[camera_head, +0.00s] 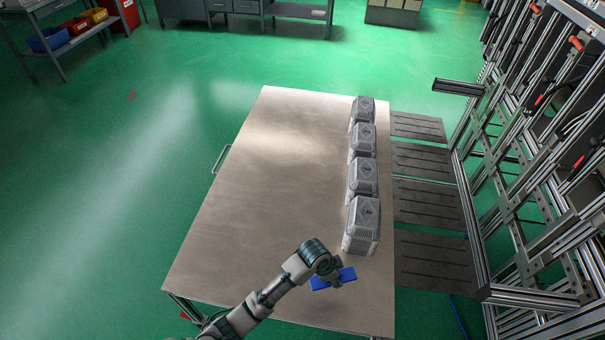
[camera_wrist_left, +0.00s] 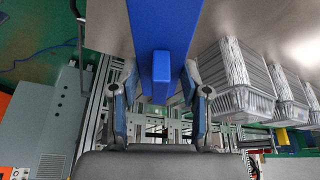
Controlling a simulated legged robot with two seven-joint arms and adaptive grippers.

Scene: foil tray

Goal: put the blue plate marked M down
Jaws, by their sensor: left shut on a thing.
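The blue plate (camera_head: 345,275) is at the near end of the table, in my left gripper (camera_head: 334,280). In the left wrist view the blue plate (camera_wrist_left: 165,25) fills the top middle, with a small blue block on its face. The fingers of my left gripper (camera_wrist_left: 161,95) stand on both sides of that block and are shut on it. The plate looks close to the tabletop; I cannot tell whether it touches. No M mark can be read. My right gripper is not in view.
A row of several grey ribbed foil-tray stacks (camera_head: 362,225) stands along the table's right side, the nearest just beyond the plate. The table (camera_head: 250,200) is bare on the left. Dark slotted panels (camera_head: 432,260) and a metal frame (camera_head: 530,292) are to the right.

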